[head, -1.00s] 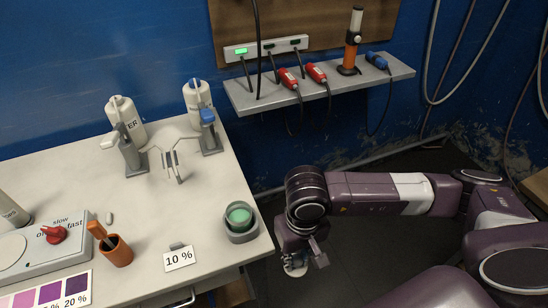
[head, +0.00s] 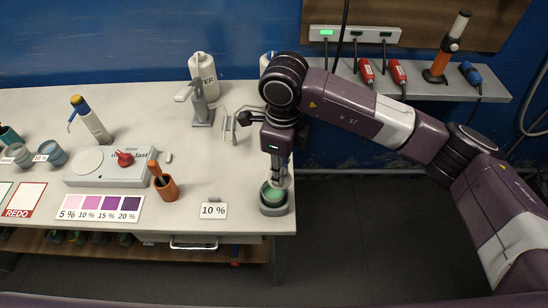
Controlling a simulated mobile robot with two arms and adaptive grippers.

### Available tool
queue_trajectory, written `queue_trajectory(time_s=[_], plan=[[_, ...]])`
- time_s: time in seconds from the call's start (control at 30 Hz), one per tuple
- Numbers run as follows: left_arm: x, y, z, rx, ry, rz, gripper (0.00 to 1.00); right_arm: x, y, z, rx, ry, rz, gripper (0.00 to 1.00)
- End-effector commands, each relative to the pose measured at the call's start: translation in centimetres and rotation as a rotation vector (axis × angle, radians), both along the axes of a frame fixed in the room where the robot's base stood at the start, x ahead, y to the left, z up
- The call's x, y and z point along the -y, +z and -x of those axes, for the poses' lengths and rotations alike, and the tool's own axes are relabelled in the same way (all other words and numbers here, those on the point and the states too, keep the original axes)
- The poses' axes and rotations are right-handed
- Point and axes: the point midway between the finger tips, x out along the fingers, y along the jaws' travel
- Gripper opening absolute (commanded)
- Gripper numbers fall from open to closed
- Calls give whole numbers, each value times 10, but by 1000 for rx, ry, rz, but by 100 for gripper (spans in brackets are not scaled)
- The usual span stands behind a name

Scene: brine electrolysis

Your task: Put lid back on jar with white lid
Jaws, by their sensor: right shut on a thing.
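My right gripper (head: 275,181) points down at the table's right front corner. Its fingers are shut on the green cup (head: 273,196), at its rim, as far as I can tell. The cup sits in a round grey holder (head: 274,209); the contact is partly hidden by the fingers. Two small jars, one grey (head: 18,153) and one blue-grey (head: 52,153), stand at the far left of the table. I cannot make out a white lid or tell which jar it belongs to. My left gripper is not in view.
A card reading 10 % (head: 213,210) and an orange cup (head: 167,188) stand left of the holder. A wall shelf (head: 430,91) is at right.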

Motion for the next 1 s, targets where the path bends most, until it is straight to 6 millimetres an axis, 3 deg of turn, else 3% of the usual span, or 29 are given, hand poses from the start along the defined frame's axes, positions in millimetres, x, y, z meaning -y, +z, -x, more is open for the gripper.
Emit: queue_trajectory(time_s=[0.13,0.37,0.83,1.0], plan=[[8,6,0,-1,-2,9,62,-12,15,-5,2,-123,8,3],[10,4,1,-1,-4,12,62,-15,12,-5,1,-162,10,3],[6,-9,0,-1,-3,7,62,-15,-28,-5,0,-159,9,3],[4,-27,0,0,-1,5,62,-15,-44,-5,2,-159,9,3]])
